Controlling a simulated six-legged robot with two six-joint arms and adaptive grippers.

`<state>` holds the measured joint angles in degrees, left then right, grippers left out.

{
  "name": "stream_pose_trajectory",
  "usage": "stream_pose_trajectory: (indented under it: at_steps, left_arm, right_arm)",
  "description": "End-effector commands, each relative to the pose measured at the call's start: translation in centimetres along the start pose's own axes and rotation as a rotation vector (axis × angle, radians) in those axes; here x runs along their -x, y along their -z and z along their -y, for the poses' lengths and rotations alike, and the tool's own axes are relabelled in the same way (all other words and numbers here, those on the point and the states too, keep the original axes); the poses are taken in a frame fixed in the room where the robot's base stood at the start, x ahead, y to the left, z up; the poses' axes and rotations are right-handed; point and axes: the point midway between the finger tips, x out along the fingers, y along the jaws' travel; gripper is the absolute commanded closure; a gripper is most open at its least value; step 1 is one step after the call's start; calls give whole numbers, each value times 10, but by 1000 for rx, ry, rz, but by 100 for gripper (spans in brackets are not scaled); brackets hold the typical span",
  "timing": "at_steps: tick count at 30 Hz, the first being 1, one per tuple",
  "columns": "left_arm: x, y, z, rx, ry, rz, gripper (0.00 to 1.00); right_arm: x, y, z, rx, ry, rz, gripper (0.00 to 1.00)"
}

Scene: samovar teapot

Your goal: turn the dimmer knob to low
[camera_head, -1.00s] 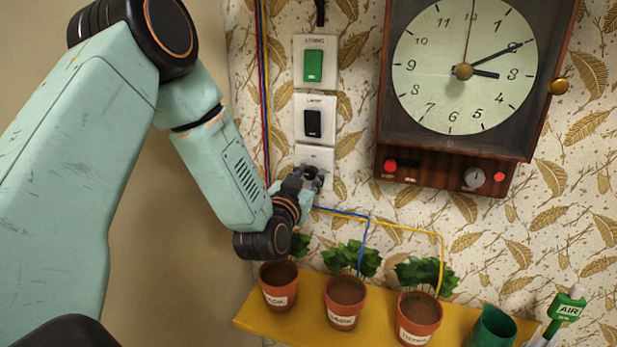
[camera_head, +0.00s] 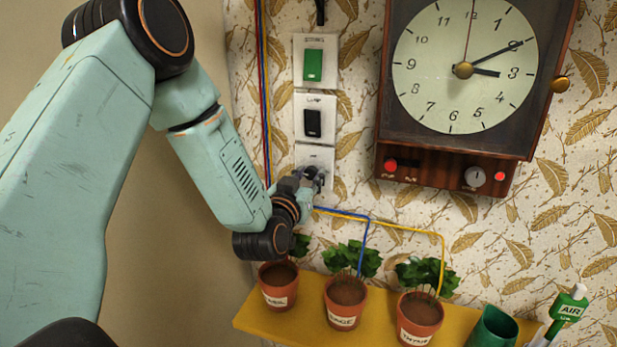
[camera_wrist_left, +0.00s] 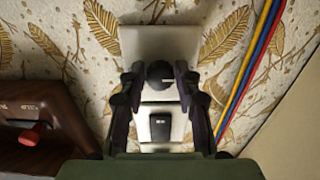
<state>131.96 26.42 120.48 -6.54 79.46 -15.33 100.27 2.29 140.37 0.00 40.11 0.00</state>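The dimmer knob (camera_wrist_left: 159,75) is a small dark round knob with a pale mark, on the lowest white wall plate (camera_head: 324,157). My left gripper (camera_wrist_left: 160,73) is at the knob, one fingertip on each side, and looks closed on it. In the head view my left gripper (camera_head: 308,178) reaches the plate from the lower left and mostly hides the knob. My right gripper is not in view.
Above are a black switch (camera_head: 313,123) and a green switch (camera_head: 313,65). A wall clock (camera_head: 463,70) hangs to the right. Below, a yellow shelf (camera_head: 381,318) holds potted plants, including a middle pot (camera_head: 345,302). Thin wires (camera_head: 265,100) run down left of the switches.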

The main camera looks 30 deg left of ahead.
Motion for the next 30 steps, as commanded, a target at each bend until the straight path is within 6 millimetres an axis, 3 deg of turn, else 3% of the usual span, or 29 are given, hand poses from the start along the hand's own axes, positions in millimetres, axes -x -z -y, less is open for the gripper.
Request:
stream_pose_trajectory:
  at_steps: [6, 16, 30]
  left_arm:
    - [0, 1, 0, -1, 0, -2, 48]
    - [3, 1, 0, 0, 1, -4, 48]
    - [67, 0, 1, 1, 2, -1, 48]
  right_arm:
    - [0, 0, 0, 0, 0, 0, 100]
    - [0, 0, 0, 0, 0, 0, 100]
    - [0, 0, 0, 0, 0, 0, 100]
